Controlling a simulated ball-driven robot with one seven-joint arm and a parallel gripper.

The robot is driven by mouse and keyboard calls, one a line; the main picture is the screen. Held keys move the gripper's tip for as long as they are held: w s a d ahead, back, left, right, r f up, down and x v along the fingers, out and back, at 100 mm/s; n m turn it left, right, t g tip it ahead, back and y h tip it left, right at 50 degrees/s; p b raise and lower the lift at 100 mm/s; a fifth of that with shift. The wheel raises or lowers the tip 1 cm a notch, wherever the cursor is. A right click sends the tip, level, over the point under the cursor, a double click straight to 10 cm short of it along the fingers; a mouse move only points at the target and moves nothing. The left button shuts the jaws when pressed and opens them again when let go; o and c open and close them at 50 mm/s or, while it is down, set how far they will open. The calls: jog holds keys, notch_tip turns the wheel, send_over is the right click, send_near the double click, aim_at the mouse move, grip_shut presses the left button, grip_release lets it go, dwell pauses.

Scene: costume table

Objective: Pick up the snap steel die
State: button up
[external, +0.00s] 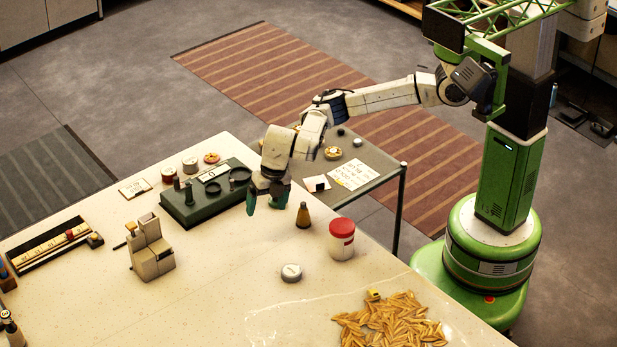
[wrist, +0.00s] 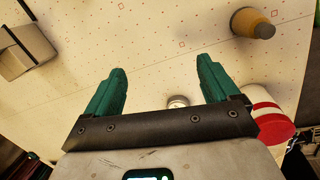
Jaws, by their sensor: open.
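I cannot tell for certain which piece is the snap steel die. A low, round, silver-white piece (external: 291,272) stands on the table in front of the red-lidded jar. In the wrist view a small silver round piece (wrist: 178,101) shows between the fingers, partly hidden by the gripper's palm; it looks like the same one. Small dark upright pieces (external: 188,192) stand on the green block (external: 205,212). My gripper (external: 267,200) is open and empty, with its green fingers pointing down above the table, behind the silver piece. In the wrist view the fingers (wrist: 162,75) are apart.
A red-lidded white jar (external: 341,240) and a brown cone (external: 303,215) stand right of my gripper. A beige press-like device (external: 150,250) stands to the left. A heap of tan pieces (external: 390,322) lies at the front right. The table's middle front is mostly clear.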

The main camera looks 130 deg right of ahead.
jog(key=y+b, duration=0.1)
jog(key=b, duration=0.2)
send_over(291, 270)
jog(key=shift+n+g, duration=0.4)
jog(key=shift+g, duration=0.1)
jog(key=f, duration=0.4)
jog(key=shift+s+a+f, duration=0.2)
jog(key=shift+a+f, duration=0.1)
jog(key=shift+f, duration=0.1)
jog(key=shift+w+d+f+p, duration=0.15)
jog(key=shift+f+p, duration=0.1)
jog(key=shift+f, duration=1.25)
jog(key=shift+d+f+p, duration=0.1)
jog(key=shift+f+p, duration=0.1)
jog(key=shift+f, duration=1.25)
jog(key=c, duration=1.4)
